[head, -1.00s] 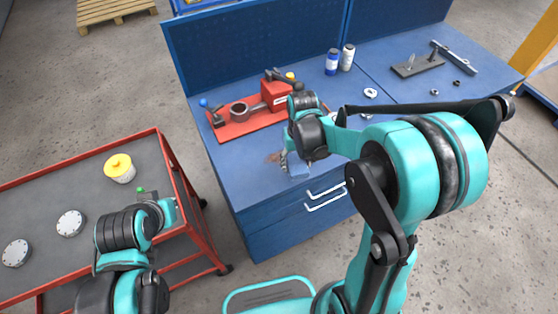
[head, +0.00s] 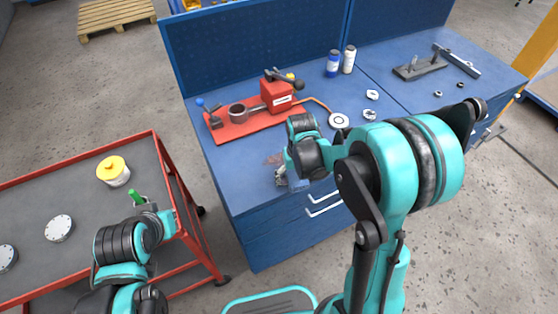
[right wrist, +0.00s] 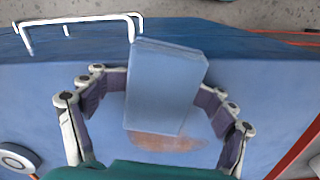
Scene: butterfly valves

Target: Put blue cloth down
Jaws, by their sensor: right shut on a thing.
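The blue cloth (right wrist: 165,90) is a folded, light blue rectangular pad. In the right wrist view it lies between the two fingers of my right gripper (right wrist: 160,84), which is shut on it. In the head view my right gripper (head: 289,178) is low at the near edge of the blue workbench (head: 235,185), with the cloth mostly hidden by the wrist. A reddish-brown stain (right wrist: 165,142) shows on the bench beside the cloth. Whether the cloth touches the bench is unclear. My left gripper (head: 155,212) is over the red cart's right edge; its fingers are not clear.
A red valve fixture (head: 240,122) stands behind my right gripper. Bottles (head: 333,64) and metal rings (head: 339,120) sit farther back.

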